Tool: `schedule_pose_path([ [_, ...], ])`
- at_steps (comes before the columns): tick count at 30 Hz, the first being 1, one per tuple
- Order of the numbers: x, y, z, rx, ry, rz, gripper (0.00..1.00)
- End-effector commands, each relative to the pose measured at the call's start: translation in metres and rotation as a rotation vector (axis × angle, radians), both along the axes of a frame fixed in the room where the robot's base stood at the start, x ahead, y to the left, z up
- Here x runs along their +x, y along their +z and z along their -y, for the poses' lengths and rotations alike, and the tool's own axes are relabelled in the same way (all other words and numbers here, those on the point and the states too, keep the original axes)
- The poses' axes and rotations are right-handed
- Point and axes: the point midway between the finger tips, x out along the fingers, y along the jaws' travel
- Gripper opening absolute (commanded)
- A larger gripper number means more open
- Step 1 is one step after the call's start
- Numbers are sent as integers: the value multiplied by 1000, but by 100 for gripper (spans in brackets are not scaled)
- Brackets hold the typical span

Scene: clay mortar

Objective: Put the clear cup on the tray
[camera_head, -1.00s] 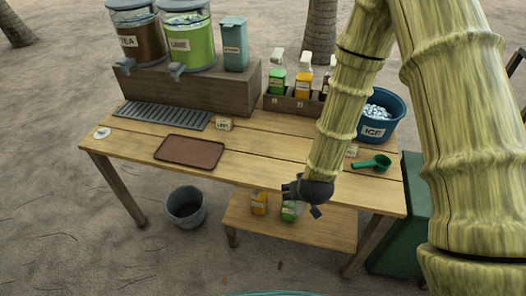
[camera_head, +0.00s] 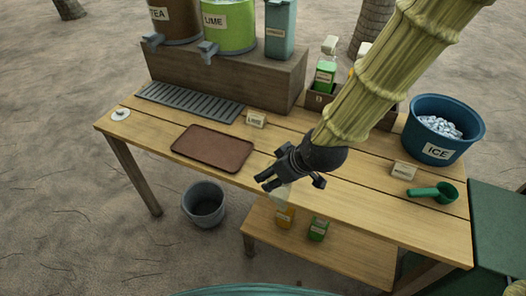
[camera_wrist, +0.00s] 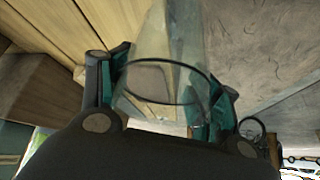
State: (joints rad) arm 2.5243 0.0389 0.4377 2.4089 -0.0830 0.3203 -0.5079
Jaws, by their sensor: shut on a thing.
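The clear cup (camera_wrist: 165,75) is see-through and sits between the fingers of my gripper in the wrist view, its round rim showing. In the head view the cup (camera_head: 283,194) is a faint pale shape below the fingers. My gripper (camera_head: 272,183) is shut on it near the table's front edge, to the right of the tray. In the wrist view the gripper (camera_wrist: 160,95) has a finger on each side of the cup. The brown tray (camera_head: 213,148) lies flat on the tabletop and looks empty.
A LIME card (camera_head: 256,119) stands behind the tray, and a grey drip grate (camera_head: 190,102) lies further back. The ice bucket (camera_head: 440,130) and a green scoop (camera_head: 434,193) are on the right. Bottles (camera_head: 318,229) stand on the lower shelf. A grey bin (camera_head: 204,204) is below.

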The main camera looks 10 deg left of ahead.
Motion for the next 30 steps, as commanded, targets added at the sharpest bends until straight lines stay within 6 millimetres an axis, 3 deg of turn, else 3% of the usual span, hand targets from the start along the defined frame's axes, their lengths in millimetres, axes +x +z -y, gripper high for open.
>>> schedule_pose_path([
  [5,23,0,4,1,-2,0,39],
  [21,132,-10,6,1,-9,0,39],
  [25,149,-12,5,1,-7,0,39],
  [30,158,-14,5,0,-4,0,39],
])
